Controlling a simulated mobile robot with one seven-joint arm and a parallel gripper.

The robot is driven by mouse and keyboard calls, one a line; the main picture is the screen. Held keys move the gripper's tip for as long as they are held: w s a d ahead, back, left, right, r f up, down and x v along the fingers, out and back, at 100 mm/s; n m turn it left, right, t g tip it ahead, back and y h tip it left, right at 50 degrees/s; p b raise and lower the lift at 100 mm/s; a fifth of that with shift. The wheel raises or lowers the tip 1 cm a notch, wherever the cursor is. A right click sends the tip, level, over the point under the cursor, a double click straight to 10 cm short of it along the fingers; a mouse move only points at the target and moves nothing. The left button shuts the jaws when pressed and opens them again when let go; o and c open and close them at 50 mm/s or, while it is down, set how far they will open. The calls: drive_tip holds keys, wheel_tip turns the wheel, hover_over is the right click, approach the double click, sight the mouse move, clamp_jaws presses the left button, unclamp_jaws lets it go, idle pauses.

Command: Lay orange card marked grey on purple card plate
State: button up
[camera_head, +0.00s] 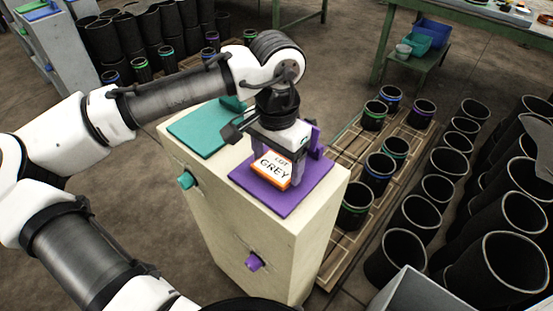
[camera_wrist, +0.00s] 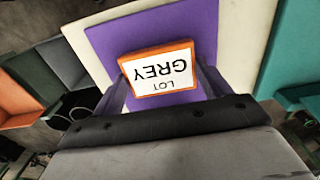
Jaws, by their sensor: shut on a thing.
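The orange card (camera_head: 272,168) has a white face that reads "LOT GREY". In the head view it is right at the purple card plate (camera_head: 300,188), which lies on the cabinet top. My gripper (camera_head: 271,172) points down over the plate and is shut on the card. In the wrist view the card (camera_wrist: 158,72) is between the two fingers, with the purple plate (camera_wrist: 120,35) behind it. I cannot tell whether the card touches the plate.
A teal plate (camera_head: 200,128) lies on the same cream cabinet (camera_head: 240,215), left of the purple one. A purple upright piece (camera_head: 315,140) stands at the purple plate's back edge. Black sleeves (camera_head: 400,240) stand on the floor and pallet to the right.

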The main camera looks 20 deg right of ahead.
sight(277, 167)
drive_tip(key=shift+f, duration=0.2)
drive_tip(key=o, duration=1)
wheel_tip(277, 167, up, 12)
drive_tip(key=shift+r, duration=0.1)
